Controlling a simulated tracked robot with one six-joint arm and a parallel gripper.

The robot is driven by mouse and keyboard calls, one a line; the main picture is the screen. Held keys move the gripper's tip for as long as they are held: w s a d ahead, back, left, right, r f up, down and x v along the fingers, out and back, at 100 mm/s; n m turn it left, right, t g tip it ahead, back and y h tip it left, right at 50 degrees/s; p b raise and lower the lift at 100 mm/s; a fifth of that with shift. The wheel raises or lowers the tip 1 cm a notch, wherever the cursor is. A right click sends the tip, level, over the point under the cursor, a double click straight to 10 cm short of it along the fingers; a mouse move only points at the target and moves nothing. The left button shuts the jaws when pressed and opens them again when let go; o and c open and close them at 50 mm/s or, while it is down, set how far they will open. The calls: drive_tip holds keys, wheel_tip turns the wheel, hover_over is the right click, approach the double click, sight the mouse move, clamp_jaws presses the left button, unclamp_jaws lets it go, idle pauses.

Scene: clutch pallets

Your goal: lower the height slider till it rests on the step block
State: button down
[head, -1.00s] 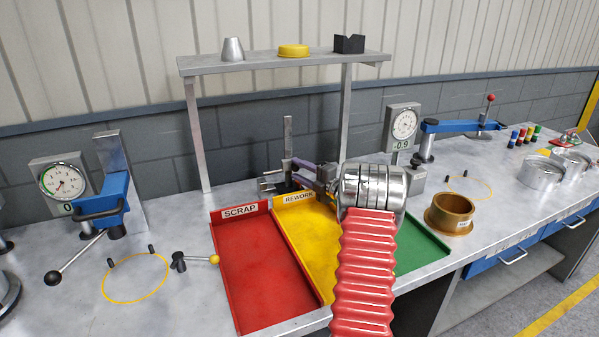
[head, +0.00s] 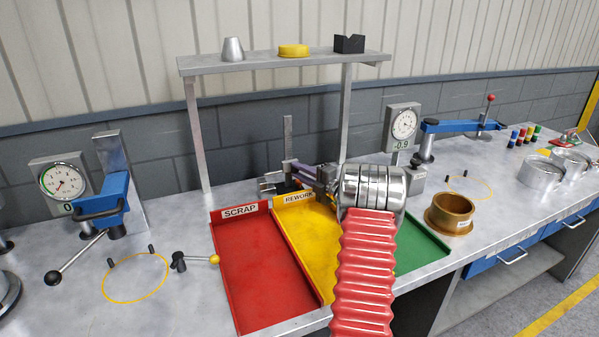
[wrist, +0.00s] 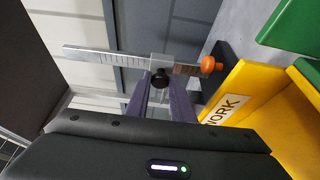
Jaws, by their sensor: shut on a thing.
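The height slider (wrist: 159,64) is a grey block with a black knob on a graduated steel rule (wrist: 105,55). In the wrist view the rule lies sideways, its foot to the right. My gripper (wrist: 161,88) has purple fingers shut on the slider at the knob. A brownish block (wrist: 187,70), perhaps the step block, and an orange knob (wrist: 208,65) show near the foot. I cannot tell whether the slider touches the block. In the head view the rule (head: 288,135) stands upright behind the trays, and my gripper (head: 296,167) hides most of the slider.
The red scrap tray (head: 250,270), yellow rework tray (head: 305,235) and green tray (head: 420,245) lie in front of the gauge. A shelf (head: 230,65) stands over it on two posts. A dial gauge (head: 403,127) and a bronze ring (head: 450,212) are to the right.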

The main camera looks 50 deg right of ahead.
drive_tip(key=shift+f, duration=1.1)
drive_tip(key=c, duration=1.5)
unclamp_jaws()
drive_tip(key=shift+c, duration=0.2)
drive_tip(key=shift+r, duration=0.1)
